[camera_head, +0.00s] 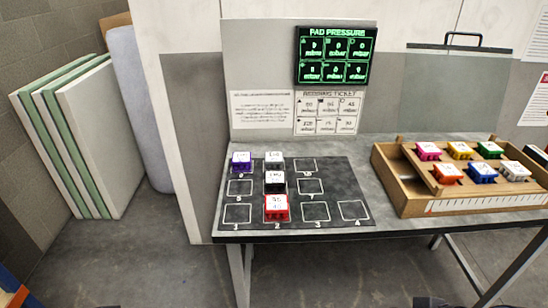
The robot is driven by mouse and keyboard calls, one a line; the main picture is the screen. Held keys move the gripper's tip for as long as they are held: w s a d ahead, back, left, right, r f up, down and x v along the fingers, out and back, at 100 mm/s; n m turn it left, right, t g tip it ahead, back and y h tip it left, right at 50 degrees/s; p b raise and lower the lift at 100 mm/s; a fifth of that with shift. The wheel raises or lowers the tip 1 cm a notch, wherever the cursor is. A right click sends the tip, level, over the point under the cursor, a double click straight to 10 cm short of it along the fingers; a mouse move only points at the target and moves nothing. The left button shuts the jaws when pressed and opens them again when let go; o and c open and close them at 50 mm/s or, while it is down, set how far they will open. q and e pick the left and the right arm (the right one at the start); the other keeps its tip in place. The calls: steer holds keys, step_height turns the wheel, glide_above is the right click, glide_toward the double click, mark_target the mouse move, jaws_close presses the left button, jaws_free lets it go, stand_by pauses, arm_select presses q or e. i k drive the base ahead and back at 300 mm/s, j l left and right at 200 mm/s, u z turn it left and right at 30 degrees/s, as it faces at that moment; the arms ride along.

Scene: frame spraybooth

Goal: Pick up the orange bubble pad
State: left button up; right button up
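The orange bubble pad (447,174) is a small block with a white printed top. It sits at the front left of the wooden tray (396,193) on the right part of the table. A blue pad (481,173) is to its right and a pink pad (428,152) is behind it to the left. No gripper can be made out, and nothing touches the orange pad. Only small dark shapes, too cut off to identify, show at the bottom edge.
Yellow (460,151), green (490,150) and white (514,172) pads share the tray. The dark numbered mat (346,188) holds purple (241,163), white (274,160), black (275,183) and red (276,208) pads. A pressure display (336,56) stands behind. Floor before the table is clear.

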mark_target(444, 174)
steer(key=z, duration=1.35)
steer(key=i+l+u, duration=0.1)
steer(key=i+u, duration=0.3)
steer(key=i+l+u, duration=0.25)
steer(key=u, duration=0.15)
steer(key=i+l+u, duration=0.4)
steer(key=i, duration=0.05)
